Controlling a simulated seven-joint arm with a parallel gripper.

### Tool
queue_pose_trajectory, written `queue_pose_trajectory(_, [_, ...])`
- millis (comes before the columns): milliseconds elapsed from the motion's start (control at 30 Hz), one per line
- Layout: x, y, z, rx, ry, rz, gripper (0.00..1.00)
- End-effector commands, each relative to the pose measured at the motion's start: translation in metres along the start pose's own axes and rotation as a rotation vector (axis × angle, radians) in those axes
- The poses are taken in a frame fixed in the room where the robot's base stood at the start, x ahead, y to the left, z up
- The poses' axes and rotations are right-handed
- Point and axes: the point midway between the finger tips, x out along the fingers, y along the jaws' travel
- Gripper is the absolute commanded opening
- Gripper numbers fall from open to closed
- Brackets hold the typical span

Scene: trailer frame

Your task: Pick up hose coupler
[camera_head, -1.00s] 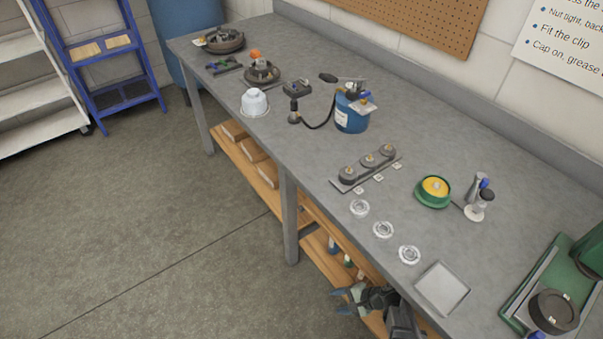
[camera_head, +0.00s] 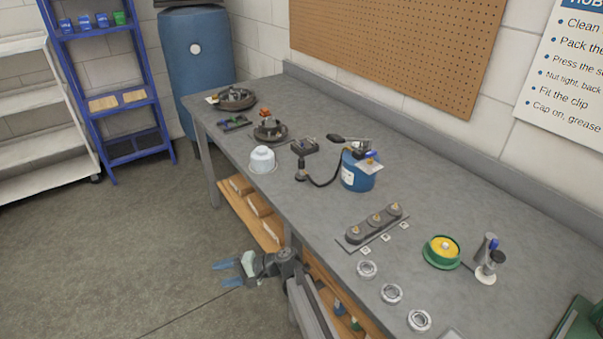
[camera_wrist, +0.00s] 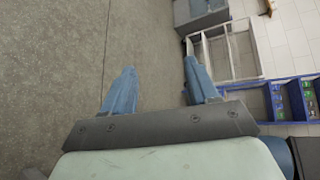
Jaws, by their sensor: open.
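A black hose curves from the blue grease bucket (camera_head: 358,172) on the bench. It ends in a small dark upright piece, which looks like the hose coupler (camera_head: 301,172), standing on the bench left of the bucket. My gripper (camera_head: 218,274) is open and empty in front of the bench, over the floor, well away from the coupler. Its two blue fingers stand apart in the wrist view (camera_wrist: 158,72), with only floor and distant shelving beyond. The coupler is not in the wrist view.
Near the coupler are a white domed container (camera_head: 262,160), a small dark box (camera_head: 305,145) and a hub assembly (camera_head: 270,130). A three-knobbed rack (camera_head: 373,228), metal rings and a green-rimmed dish (camera_head: 442,252) lie to the right. The bench's front edge (camera_head: 262,192) separates my gripper from these.

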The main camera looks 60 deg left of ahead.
Motion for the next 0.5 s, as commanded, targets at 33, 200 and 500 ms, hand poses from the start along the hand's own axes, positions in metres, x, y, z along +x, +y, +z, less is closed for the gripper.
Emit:
queue_pose_trajectory(33, [0.017, -0.027, -0.001, -0.047, -0.031, -0.003, 0.59])
queue_pose_trajectory(200, [0.053, -0.1, 0.005, -0.203, -0.117, 0.017, 0.59])
queue_pose_trajectory(500, [0.054, -0.196, -0.033, -0.534, -0.202, 0.223, 0.59])
